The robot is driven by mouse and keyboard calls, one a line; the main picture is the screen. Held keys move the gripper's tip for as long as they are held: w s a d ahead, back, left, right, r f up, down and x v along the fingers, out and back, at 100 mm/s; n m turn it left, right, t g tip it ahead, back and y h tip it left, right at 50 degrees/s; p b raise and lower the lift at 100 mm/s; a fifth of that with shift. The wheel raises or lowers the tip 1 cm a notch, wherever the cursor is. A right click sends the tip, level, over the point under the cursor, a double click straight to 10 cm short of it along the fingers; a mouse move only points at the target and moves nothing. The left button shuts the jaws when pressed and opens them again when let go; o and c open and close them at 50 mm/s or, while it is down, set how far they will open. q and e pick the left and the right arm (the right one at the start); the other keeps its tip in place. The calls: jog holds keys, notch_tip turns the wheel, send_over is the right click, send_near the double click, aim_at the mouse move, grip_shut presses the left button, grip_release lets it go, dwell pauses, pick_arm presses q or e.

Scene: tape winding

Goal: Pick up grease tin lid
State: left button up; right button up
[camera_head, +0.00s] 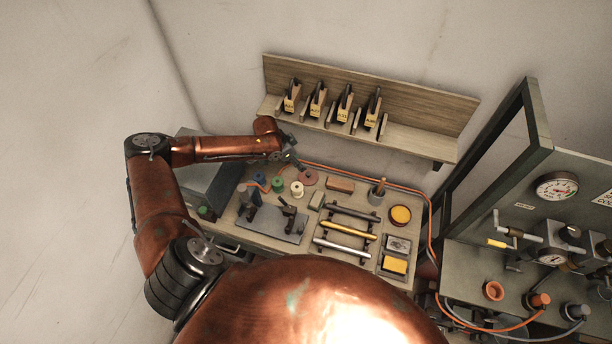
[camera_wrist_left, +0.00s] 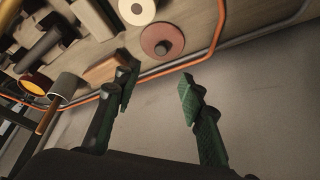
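A flat reddish-brown disc with a dark knob on top, which looks like the grease tin lid (camera_head: 307,177), lies near the back edge of the workbench. It also shows at the top of the left wrist view (camera_wrist_left: 162,41). An open round tin with yellow content (camera_head: 400,214) stands at the right of the bench. My left gripper (camera_head: 291,160) is over the bench's back edge, close to the disc. In the left wrist view its two green-padded fingers (camera_wrist_left: 158,82) are apart with nothing between them, and the disc is beyond the fingertips. My right gripper is not in view.
Beside the disc are a cream spool (camera_head: 297,189) and other coloured spools. A wooden block (camera_head: 340,185) and a pot with a brush (camera_head: 376,192) stand to its right. An orange cable (camera_head: 350,176) runs along the back edge. A shelf (camera_head: 420,145) is above.

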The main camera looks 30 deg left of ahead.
pick_arm(q)
send_over(308, 173)
jog(key=s, duration=0.2)
jog(key=f, duration=0.6)
jog(key=shift+s+a+f+p, duration=0.1)
jog(key=shift+s+a+p, duration=0.1)
jog(key=shift+a+p, duration=0.15)
jog(key=shift+a+p+x, duration=0.1)
jog(key=shift+p+x, duration=0.15)
jog(key=shift+x, duration=1.1)
jog(key=shift+a+p+x, duration=0.15)
jog(key=shift+p+x, duration=0.1)
jog(key=shift+x, duration=1.05)
jog(key=shift+s+f, duration=0.1)
jog(key=shift+c, duration=0.6)
grip_shut()
